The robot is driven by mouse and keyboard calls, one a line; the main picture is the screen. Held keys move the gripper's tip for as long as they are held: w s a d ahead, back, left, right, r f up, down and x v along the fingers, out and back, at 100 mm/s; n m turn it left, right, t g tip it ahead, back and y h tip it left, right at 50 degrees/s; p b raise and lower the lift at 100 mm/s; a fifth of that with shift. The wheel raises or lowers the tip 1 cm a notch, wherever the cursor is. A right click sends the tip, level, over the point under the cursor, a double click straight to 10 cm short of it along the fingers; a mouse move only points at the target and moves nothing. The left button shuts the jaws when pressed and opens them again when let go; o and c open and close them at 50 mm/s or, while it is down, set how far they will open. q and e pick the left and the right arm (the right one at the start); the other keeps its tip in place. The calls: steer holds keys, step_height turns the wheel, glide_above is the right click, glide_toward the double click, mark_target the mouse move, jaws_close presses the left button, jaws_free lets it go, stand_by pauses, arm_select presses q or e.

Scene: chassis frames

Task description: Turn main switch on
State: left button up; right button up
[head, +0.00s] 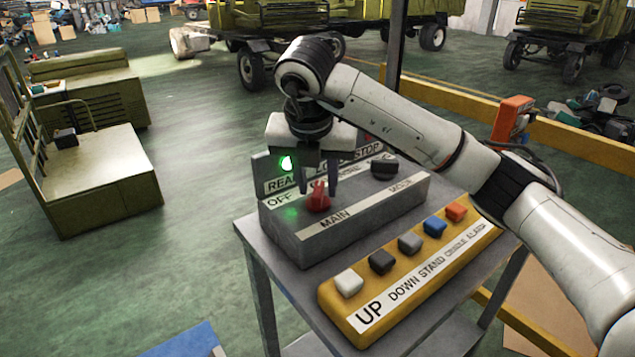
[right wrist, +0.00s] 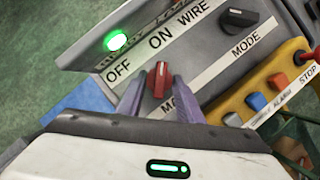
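The main switch is a red knob (head: 318,198) on a grey control box (head: 340,232), above the label MAIN. In the right wrist view, the red knob (right wrist: 159,80) stands between my two fingers, and its ridge points up the picture, toward the word ON. OFF is to its left. My right gripper (head: 318,180) is over the box, pointing down, with a finger on each side of the knob. In the right wrist view, the gripper (right wrist: 157,92) is open, with gaps between the fingers and the knob. My left gripper is not in view.
A green lamp (head: 286,163) glows on the box's upright plate. A black mode knob (head: 384,166) sits to the right. A yellow button strip (head: 345,312) lies in front, on a grey stand (head: 272,290). An orange part (head: 512,118) is behind my right arm.

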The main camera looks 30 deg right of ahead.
steer(key=p+v, duration=0.1)
steer(key=v, duration=0.9)
steer(key=shift+p, duration=0.3)
steer(key=shift+f, duration=0.1)
